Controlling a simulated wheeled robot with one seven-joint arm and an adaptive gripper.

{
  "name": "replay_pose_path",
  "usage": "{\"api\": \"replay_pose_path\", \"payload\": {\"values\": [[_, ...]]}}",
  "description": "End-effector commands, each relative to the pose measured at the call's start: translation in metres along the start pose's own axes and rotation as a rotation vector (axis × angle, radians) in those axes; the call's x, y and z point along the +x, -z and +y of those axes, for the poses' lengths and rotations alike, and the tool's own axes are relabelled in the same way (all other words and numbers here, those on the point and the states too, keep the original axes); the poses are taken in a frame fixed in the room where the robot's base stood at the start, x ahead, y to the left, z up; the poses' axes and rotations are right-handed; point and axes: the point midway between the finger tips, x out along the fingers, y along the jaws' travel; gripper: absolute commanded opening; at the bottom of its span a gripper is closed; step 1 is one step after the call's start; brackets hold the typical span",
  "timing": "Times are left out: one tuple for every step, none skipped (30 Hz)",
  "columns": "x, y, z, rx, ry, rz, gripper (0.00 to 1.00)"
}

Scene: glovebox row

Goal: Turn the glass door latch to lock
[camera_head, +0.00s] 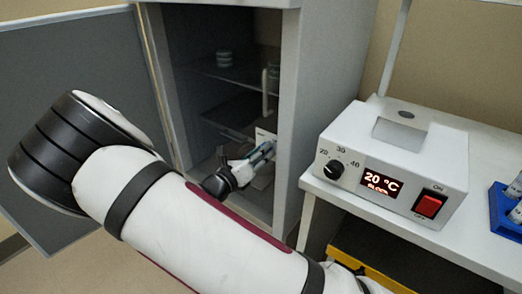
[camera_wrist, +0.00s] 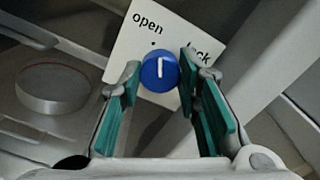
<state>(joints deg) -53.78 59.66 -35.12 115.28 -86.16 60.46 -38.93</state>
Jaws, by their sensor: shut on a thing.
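The latch is a round blue knob (camera_wrist: 159,81) with a white line, on a white plate (camera_wrist: 122,52) marked "open" and "lock". The line points roughly up in the wrist view, towards the dot under "open", not at "lock". My gripper (camera_wrist: 159,70), with teal pads, is shut on the knob, one fingertip on each side. In the head view, my gripper (camera_head: 262,154) reaches into the cabinet at the white plate (camera_head: 263,135) on the glass door (camera_head: 220,120). The glass door appears closed, with an upright handle (camera_head: 265,93). The knob itself is hidden there.
The outer grey door (camera_head: 75,60) stands open at the left. Shelves and small dishes (camera_head: 224,58) show behind the glass. At the right, a white heater box (camera_head: 400,160) reading 20 °C and a blue rack (camera_head: 504,215) stand on a bench (camera_head: 450,240).

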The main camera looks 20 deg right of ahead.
Motion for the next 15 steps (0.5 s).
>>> {"api": "replay_pose_path", "payload": {"values": [[0.0001,-0.0006,-0.0014,0.041,0.000,0.002,0.03],[-0.0001,-0.0005,-0.0013,0.070,-0.001,0.002,0.03],[-0.0002,-0.0005,-0.0012,0.108,-0.001,0.002,0.03],[-0.0002,-0.0005,-0.0013,0.136,-0.001,0.002,0.03],[-0.0002,-0.0005,-0.0012,0.165,-0.001,0.002,0.03],[0.0000,-0.0004,-0.0013,0.203,0.000,0.002,0.03],[0.0001,-0.0004,-0.0013,0.231,0.000,0.002,0.03],[0.0001,-0.0003,-0.0012,0.260,0.000,0.002,0.03],[0.0001,-0.0002,-0.0011,0.298,0.000,0.002,0.03],[0.0000,-0.0001,-0.0011,0.326,0.000,0.002,0.03],[-0.0001,-0.0001,-0.0011,0.355,0.000,0.002,0.03],[-0.0002,-0.0001,-0.0010,0.393,0.000,0.002,0.03],[-0.0002,0.0000,-0.0010,0.421,0.000,0.002,0.03],[-0.0003,0.0000,-0.0010,0.450,0.000,0.002,0.03],[-0.0002,0.0000,-0.0011,0.489,0.000,0.002,0.03]]}}
